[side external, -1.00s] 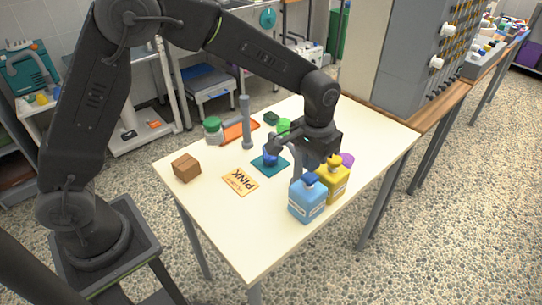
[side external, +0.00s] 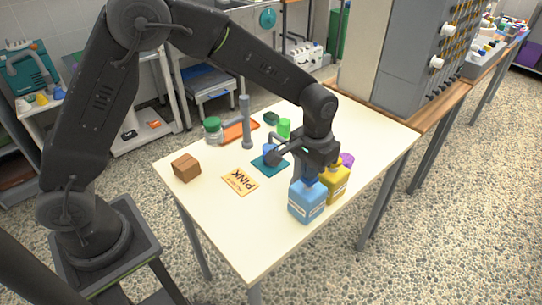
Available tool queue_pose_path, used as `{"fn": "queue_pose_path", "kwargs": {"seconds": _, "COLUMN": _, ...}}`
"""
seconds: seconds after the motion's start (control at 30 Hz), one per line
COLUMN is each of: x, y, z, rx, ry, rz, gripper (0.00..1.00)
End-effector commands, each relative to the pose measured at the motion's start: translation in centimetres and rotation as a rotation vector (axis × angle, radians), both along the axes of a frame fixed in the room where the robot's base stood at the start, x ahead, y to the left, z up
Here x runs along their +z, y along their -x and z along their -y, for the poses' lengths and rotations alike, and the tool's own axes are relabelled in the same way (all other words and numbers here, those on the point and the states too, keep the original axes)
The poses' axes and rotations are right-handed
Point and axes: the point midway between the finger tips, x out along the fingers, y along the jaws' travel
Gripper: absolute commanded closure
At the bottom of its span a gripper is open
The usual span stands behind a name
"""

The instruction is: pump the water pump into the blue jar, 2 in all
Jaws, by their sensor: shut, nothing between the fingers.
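The blue jar (side external: 268,149) stands on a teal mat (side external: 262,168) near the middle of the table, partly hidden by a grey part at my arm's end. A light-blue pump bottle (side external: 307,206) with a white label stands near the front edge. A yellow pump bottle (side external: 336,186) stands just behind it to the right. I cannot read which one holds water. My gripper (side external: 308,176) is shut and empty, low over the blue bottle's top. It hides the pump head, so I cannot tell whether it touches or presses it.
A card reading PINK (side external: 240,181) and a brown box (side external: 186,168) lie to the left. A grey post (side external: 246,122), a green-lidded jar (side external: 212,130), an orange tray (side external: 240,131) and a green cup (side external: 284,127) are behind. A purple item (side external: 347,160) is right. The table's right end is clear.

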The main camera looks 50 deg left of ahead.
Motion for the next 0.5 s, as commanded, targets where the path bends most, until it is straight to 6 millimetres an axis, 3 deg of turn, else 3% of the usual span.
{"fn": "queue_pose_path", "kwargs": {"seconds": 0.5, "x": -1.09, "y": 0.00, "z": 0.00, "rx": 0.000, "ry": 0.000, "rz": 0.000, "gripper": 1.00}}
